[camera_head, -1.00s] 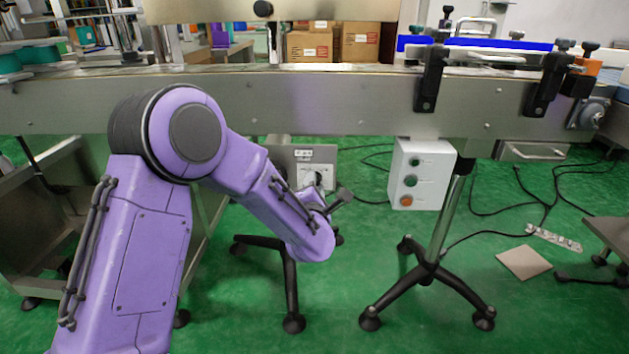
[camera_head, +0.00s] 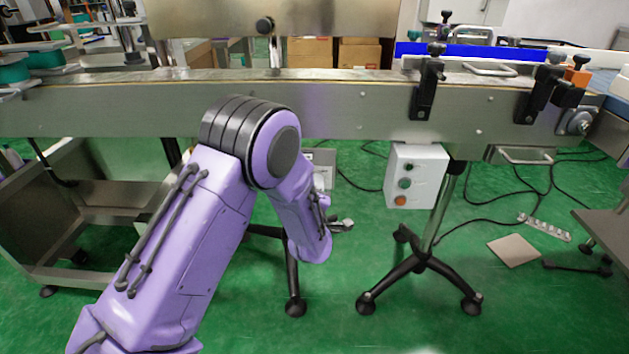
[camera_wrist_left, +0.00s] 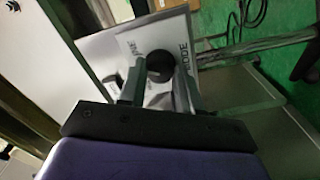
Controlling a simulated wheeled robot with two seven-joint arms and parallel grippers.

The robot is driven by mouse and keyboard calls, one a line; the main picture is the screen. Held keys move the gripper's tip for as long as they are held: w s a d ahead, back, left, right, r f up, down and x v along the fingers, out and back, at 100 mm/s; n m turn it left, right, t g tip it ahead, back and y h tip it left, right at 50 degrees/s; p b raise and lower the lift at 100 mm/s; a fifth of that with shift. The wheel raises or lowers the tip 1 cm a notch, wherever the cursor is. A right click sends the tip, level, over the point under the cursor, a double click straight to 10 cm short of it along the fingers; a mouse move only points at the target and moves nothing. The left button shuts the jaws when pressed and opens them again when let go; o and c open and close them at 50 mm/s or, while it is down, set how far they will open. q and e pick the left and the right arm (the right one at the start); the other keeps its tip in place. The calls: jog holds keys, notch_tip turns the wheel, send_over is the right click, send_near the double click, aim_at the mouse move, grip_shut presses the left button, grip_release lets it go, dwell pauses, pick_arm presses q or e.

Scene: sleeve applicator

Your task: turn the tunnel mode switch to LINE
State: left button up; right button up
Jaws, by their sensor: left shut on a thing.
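The tunnel mode switch is a black round knob (camera_wrist_left: 160,66) on a pale plate with MODE lettering in the left wrist view. My left gripper (camera_wrist_left: 157,82) has one finger on each side of the knob and is shut on it. Which position the switch points to cannot be read. In the head view the grey panel (camera_head: 323,158) under the conveyor is mostly hidden by my purple left arm, and the knob cannot be made out. My left gripper (camera_head: 339,225) shows only as a small part beside the wrist. My right gripper is not in view.
A steel conveyor (camera_head: 340,98) runs across above the panel. A white control box (camera_head: 415,176) with several buttons hangs to the right, near a black-footed stand (camera_head: 420,262). Cables and a cardboard piece (camera_head: 513,250) lie on the green floor.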

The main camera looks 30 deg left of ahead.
pick_arm(q)
jog(key=m+p, duration=0.2)
jog(key=m, duration=0.1)
jog(key=shift+m, duration=0.3)
dwell(0.3)
jog(key=o, duration=1)
jog(key=shift+o, duration=0.2)
jog(key=p+v, duration=0.1)
jog(key=v, duration=0.9)
jog(key=shift+s+d+p, duration=0.2)
jog(key=shift+p, duration=0.15)
jog(key=shift+m, duration=0.3)
